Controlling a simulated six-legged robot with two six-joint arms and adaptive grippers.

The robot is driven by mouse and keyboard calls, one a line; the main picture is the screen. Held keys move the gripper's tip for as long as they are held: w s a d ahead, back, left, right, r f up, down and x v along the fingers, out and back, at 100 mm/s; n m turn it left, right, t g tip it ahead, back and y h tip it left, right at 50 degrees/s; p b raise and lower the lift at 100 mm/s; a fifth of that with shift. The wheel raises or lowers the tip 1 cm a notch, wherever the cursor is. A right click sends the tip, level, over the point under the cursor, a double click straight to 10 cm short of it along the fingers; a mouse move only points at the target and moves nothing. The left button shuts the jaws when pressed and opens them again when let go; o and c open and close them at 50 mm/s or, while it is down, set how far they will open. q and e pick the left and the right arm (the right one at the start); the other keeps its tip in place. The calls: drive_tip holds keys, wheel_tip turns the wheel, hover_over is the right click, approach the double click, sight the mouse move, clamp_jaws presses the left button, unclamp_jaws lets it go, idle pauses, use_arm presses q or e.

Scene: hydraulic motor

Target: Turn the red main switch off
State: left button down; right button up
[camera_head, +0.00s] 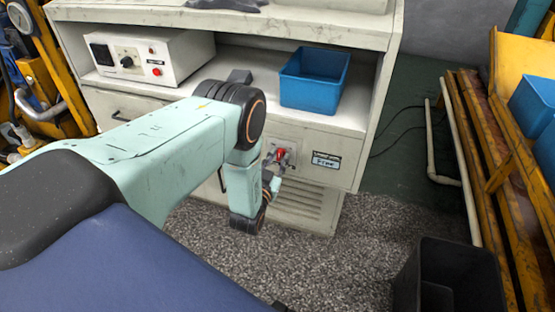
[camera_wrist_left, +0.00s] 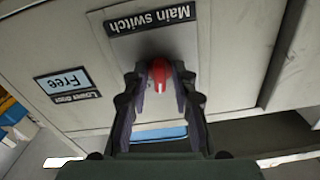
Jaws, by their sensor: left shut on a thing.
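The red main switch (camera_head: 281,153) sits on the front panel of the white cabinet, below its open shelf. In the left wrist view, which is upside down, the red knob (camera_wrist_left: 160,76) lies between the two dark fingers of my left gripper (camera_wrist_left: 160,84). The gripper is shut on it, and the fingers hide part of its sides. The "Main switch" label (camera_wrist_left: 150,18) shows beside the knob. In the head view my left gripper (camera_head: 274,160) reaches the panel from the left, partly hidden by my wrist. My right gripper is not in view.
A blue bin (camera_head: 314,92) and a control box (camera_head: 150,57) stand on the cabinet shelf (camera_head: 235,62). A "Free" label (camera_head: 326,161) is right of the switch. A black bin (camera_head: 450,280) stands on the floor at lower right, near a yellow rack (camera_head: 500,165).

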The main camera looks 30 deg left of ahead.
use_arm(q)
drive_tip(key=n, duration=0.5)
drive_tip(key=shift+n, duration=0.3)
drive_tip(key=n, duration=0.5)
drive_tip(key=shift+b, duration=0.35)
drive_tip(key=shift+n, duration=0.4)
drive_tip(key=c, duration=1.4)
unclamp_jaws()
drive_tip(key=v, duration=1.2)
drive_tip(key=shift+d+r, duration=0.1)
